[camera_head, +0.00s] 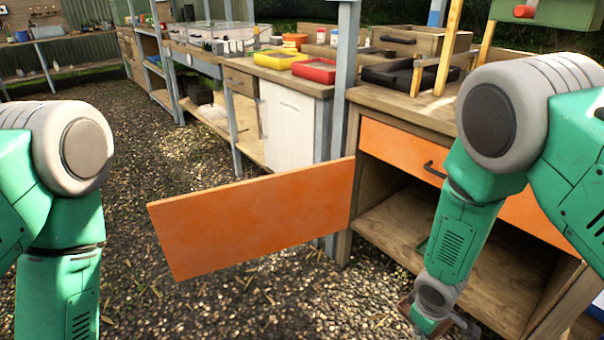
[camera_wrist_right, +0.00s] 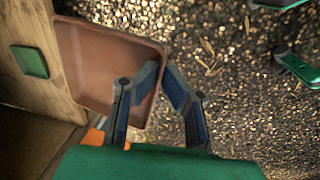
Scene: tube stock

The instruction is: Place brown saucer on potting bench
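The brown saucer (camera_wrist_right: 95,60) is square and shallow with a raised rim. It shows in the right wrist view beside a wooden post. My right gripper (camera_wrist_right: 161,70) has one finger inside the saucer and one outside, with the tips together at its rim. In the head view the right gripper (camera_head: 440,325) is low at the bottom, and only a bit of the saucer (camera_head: 404,306) shows beside it. The wooden bench at the right, which looks like the potting bench (camera_head: 430,112), stands above and beyond the gripper. My left arm is at the left edge; its gripper is out of frame.
An orange door (camera_head: 250,215) stands open to the left of the bench's open compartment (camera_head: 400,215). An orange drawer front (camera_head: 400,148) is above it. A black tray (camera_head: 385,75) and a wooden crate (camera_head: 420,40) occupy the benchtop. The gravel at left is clear.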

